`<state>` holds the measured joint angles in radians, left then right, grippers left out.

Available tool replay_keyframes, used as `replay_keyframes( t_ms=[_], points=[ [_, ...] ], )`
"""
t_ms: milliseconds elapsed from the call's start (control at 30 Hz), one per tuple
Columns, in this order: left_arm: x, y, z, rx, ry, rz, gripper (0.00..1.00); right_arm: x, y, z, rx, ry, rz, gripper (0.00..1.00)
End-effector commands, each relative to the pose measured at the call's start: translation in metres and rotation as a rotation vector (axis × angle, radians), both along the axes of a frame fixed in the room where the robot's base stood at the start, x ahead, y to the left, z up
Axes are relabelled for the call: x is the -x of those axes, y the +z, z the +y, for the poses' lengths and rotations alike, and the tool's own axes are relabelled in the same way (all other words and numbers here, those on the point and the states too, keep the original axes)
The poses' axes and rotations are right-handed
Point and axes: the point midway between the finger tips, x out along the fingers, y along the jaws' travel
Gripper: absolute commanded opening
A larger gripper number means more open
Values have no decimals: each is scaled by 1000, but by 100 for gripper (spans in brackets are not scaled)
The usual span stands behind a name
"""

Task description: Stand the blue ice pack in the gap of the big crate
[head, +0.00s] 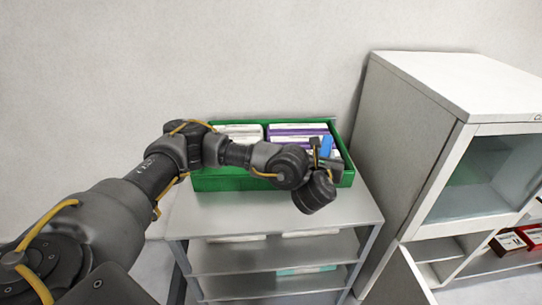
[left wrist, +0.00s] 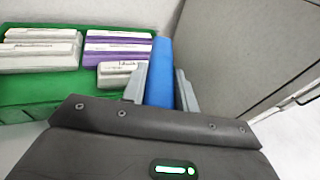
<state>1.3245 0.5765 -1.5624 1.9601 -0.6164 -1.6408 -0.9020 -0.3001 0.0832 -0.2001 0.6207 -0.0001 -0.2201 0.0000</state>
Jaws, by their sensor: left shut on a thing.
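The blue ice pack (head: 326,147) is held upright in my left gripper (head: 322,160), over the right end of the green crate (head: 228,179). In the left wrist view the blue ice pack (left wrist: 160,72) stands between the two grey fingers of the left gripper (left wrist: 161,88), which are shut on it. The big green crate (left wrist: 38,92) holds white and purple cartons (left wrist: 118,48). The ice pack is at the right side of these cartons. Its lower end is hidden by the gripper, so I cannot tell how deep it sits. My right gripper is not in view.
The crate stands on a grey shelf unit (head: 275,222) against the wall. A tall white cabinet (head: 405,135) with a glass front rises close on the right. Lower shelves hold flat white and teal items (head: 305,269). The shelf top in front of the crate is clear.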

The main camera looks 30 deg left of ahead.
Motion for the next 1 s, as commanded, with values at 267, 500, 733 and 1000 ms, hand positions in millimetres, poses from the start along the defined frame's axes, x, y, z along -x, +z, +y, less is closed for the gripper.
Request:
replay_keyframes(
  t_ms=[267, 500, 733, 1000],
  points=[
    [-50, -21, 9, 2, 277, 4, 0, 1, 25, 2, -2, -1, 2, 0],
    [-81, -28, 68, 2, 679, 7, 0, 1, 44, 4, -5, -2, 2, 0],
    [-70, -33, 140, 1, 1110, 8, 0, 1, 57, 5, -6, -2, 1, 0],
    [-34, -27, 187, 3, 1442, 7, 0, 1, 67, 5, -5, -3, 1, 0]
  ],
)
